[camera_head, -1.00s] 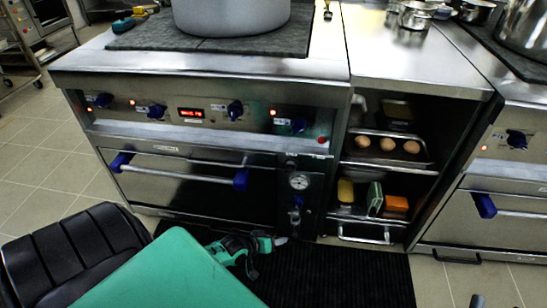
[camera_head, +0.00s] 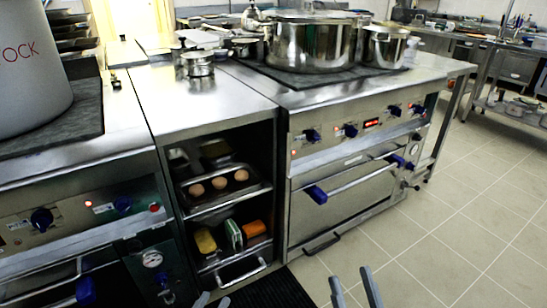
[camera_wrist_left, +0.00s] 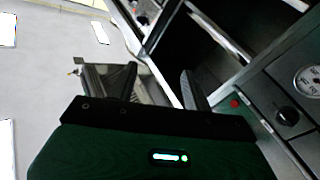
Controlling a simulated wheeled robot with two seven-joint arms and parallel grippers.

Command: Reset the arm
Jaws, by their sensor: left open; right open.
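My left gripper (camera_head: 212,300) shows only its grey fingertips at the bottom edge of the head view, in front of the open shelf cabinet. In the left wrist view its two dark fingers (camera_wrist_left: 160,84) stand apart with nothing between them. My right gripper (camera_head: 354,288) shows as two grey fingers, spread and empty, above the floor at the bottom of the head view. Both arms are mostly out of frame.
An open cabinet holds a tray of eggs (camera_head: 219,183) and sponges (camera_head: 234,234). Ovens stand on both sides; the right oven's blue-ended handle (camera_head: 350,182) juts out. A large steel pot (camera_head: 308,45) stands above it. The tiled floor (camera_head: 460,230) at right is clear.

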